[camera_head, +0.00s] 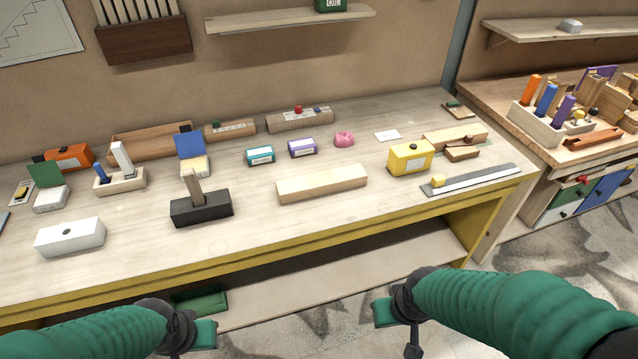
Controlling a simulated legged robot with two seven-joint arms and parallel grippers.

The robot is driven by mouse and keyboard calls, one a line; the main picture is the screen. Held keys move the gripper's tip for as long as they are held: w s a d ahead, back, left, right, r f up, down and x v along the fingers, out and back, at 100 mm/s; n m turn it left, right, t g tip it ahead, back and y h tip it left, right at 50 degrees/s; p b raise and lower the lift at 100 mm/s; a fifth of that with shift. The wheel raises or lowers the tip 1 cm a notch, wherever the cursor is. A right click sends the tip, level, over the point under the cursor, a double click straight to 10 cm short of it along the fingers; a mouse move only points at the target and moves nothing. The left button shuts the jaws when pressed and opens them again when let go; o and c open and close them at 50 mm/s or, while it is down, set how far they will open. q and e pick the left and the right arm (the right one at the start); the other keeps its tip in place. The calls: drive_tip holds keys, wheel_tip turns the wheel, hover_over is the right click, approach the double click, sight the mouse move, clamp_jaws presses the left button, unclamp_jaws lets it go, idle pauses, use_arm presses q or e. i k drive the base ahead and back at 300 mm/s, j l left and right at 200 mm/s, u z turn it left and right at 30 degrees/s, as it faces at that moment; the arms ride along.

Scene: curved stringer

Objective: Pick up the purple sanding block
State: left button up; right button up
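A small purple block (302,147) with a pale label on its front lies on the workbench (330,227), towards the back middle. It stands between a teal labelled block (260,155) and a pink lump (344,138), apart from both. My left gripper (205,334) is low in the picture, in front of the bench and well away from the purple block. My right gripper (388,320) is also low, in front of the bench edge. Neither gripper touches the purple block. I cannot make out both fingers of either gripper clearly.
A long pale wood bar (322,184) lies in front of the purple block. A black block with an upright wooden piece (202,207) is left of it, and a yellow box (410,158) is right. Bare bench top lies along the front edge.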

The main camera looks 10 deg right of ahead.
sight(302, 146)
drive_tip(key=i+u, duration=0.25)
drive_tip(key=i, duration=0.15)
drive_tip(key=i+l+u, duration=0.15)
drive_tip(key=i+u, duration=0.15)
drive_tip(key=i+l+u, duration=0.25)
drive_tip(key=i, duration=0.25)
